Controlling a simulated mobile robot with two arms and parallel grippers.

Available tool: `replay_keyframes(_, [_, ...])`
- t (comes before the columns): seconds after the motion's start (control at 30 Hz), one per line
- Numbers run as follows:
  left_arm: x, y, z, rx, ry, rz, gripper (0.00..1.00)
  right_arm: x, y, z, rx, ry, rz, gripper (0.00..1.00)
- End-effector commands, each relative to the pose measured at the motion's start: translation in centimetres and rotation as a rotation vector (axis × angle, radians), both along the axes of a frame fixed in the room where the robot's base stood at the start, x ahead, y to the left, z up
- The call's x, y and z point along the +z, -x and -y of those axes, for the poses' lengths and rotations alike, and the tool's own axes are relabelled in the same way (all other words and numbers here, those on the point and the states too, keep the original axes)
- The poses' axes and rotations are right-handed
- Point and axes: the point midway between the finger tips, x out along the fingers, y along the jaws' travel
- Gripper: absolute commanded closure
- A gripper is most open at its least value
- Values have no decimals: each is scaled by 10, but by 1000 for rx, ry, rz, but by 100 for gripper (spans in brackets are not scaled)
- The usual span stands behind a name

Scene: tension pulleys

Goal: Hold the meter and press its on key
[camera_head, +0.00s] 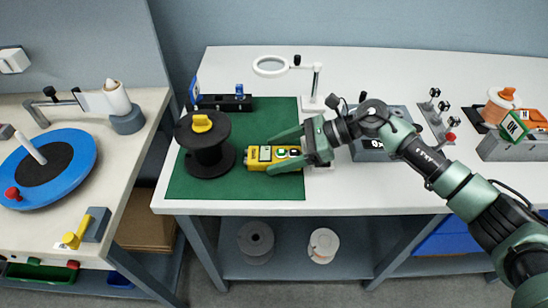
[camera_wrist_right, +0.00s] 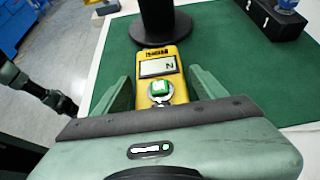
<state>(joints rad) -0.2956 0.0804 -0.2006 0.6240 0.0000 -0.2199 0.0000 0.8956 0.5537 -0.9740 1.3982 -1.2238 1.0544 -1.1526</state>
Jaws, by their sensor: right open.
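The yellow meter (camera_head: 256,165) lies on the green mat (camera_head: 235,187), just right of the black spool. My right gripper (camera_head: 271,154) reaches in from the right with its open fingers on either side of the meter. In the right wrist view the meter (camera_wrist_right: 158,52) lies between the two fingers (camera_wrist_right: 161,92), apart from them as far as I can see. Its grey display shows a mark like an N. A green key (camera_wrist_right: 160,87) shows below the display, and the meter's near end is hidden by my gripper. My left gripper is not in the head view.
The black spool (camera_head: 208,160) with a yellow knob stands close to the meter's far end. A black block (camera_head: 225,103) with blue parts and a magnifier stand (camera_head: 316,82) stand behind. A grey box (camera_head: 370,150) is right, under my arm. The mat's front is clear.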

Motion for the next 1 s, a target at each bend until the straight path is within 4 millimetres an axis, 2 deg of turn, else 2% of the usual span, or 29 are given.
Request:
replay_keyframes(0.17, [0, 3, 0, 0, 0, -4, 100, 1, 0, 0, 0, 0, 0, 29])
replay_keyframes(0.2, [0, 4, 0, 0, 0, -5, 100, 1, 0, 0, 0, 0, 0, 34])
replay_keyframes(0.3, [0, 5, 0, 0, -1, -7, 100, 1, 0, 0, 0, 0, 0, 62])
replay_keyframes(0.33, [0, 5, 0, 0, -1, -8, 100, 1, 0, 0, 0, 0, 0, 67])
replay_keyframes(1.0, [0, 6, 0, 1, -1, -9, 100, 1, 0, 0, -1, 0, 0, 66])
